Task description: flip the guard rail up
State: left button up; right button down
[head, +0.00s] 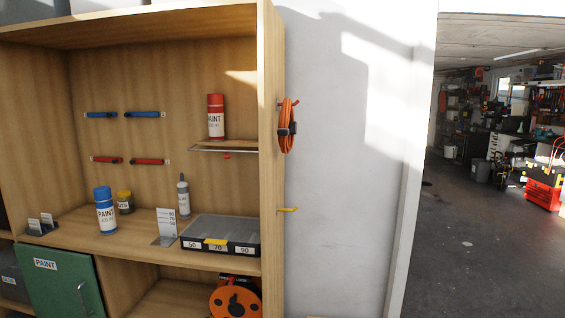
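The guard rail (222,151) is a thin metal wire bar along the front of a small wooden shelf (240,144) in the upper right of the cabinet. It sits low, at or just below the shelf's front edge, and does not stand up in front of the can. A red paint can (216,123) with a white label stands upright on the small shelf. A small red piece (227,156) shows just under the rail. Neither of my grippers is in view.
The cabinet's right side panel (272,190) stands close beside the small shelf. Below are a divided tray (222,237), a grey-capped bottle (183,197) and a blue paint can (105,212). An orange cable coil (287,127) hangs on the panel's outer side.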

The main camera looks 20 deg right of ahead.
aim_at(227, 157)
jog(key=z, duration=0.3)
jog(key=i, duration=0.95)
jog(key=u, duration=0.6)
jog(key=i, duration=0.55)
jog(key=u, duration=0.5)
